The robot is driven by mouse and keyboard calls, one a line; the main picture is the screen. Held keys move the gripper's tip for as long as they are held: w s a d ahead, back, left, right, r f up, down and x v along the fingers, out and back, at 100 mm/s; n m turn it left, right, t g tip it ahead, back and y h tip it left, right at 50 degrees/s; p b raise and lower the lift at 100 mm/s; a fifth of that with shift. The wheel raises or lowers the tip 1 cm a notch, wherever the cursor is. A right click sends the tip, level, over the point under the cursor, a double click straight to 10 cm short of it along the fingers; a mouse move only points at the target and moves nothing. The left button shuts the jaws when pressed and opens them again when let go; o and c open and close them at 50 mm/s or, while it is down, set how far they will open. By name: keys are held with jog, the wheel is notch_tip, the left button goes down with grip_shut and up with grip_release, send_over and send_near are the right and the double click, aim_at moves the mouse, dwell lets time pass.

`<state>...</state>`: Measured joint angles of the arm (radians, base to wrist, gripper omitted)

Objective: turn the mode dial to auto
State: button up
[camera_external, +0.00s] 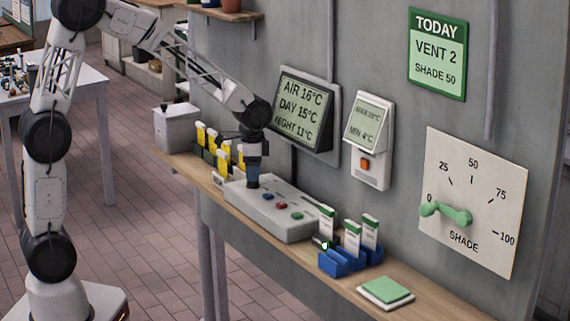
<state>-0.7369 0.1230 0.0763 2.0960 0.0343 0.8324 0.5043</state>
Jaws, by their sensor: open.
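A light grey control box (274,212) lies on the narrow wooden shelf against the wall. Blue, red and green buttons (282,205) show on its top. My gripper (253,184) points down over the left rear part of the box, with its tips at or just above the top. Its fingers are too small to make out clearly. I cannot make out a mode dial or an auto mark; the part of the box top under and behind my gripper is hidden.
Yellow tags in a holder (218,160) stand close left of my gripper. Blue holders with white-green cards (350,250) stand right of the box. A display (304,112) and a smaller wall unit (368,138) hang behind. A shade lever (446,213) is at right.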

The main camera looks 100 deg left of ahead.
jog(key=shift+f, duration=1.2)
jog(key=c, duration=0.9)
jog(key=shift+n, duration=0.5)
jog(key=n, duration=0.5)
jog(key=shift+a, duration=0.1)
jog(key=n, duration=0.6)
